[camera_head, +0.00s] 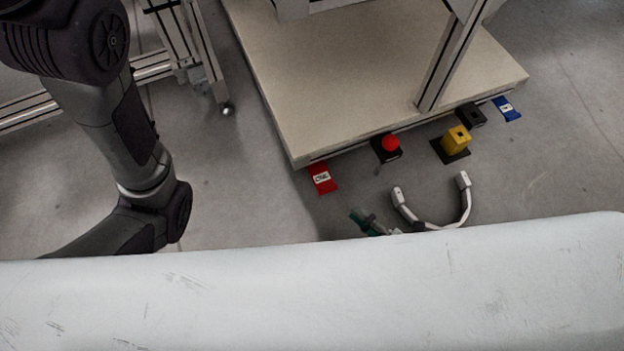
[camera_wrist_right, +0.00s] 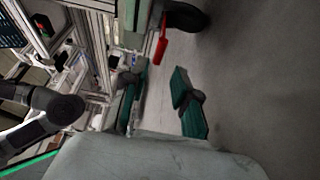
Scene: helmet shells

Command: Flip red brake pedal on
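The red brake pedal (camera_head: 322,179) is a small red plate with a white label. It sticks out from under the near left corner of the beige platform in the head view. In the right wrist view the red pedal (camera_wrist_right: 161,42) shows beyond the fingers, beside a dark wheel. My right gripper (camera_wrist_right: 156,95) has two green-padded fingers spread apart with nothing between them.
The beige platform (camera_head: 360,70) carries a metal post (camera_head: 446,62). Along its near edge are a red button on a black box (camera_head: 388,146), a yellow block (camera_head: 456,140) and a blue plate (camera_head: 507,109). A metal frame (camera_head: 185,45) stands left. Floor around the pedal's left is clear.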

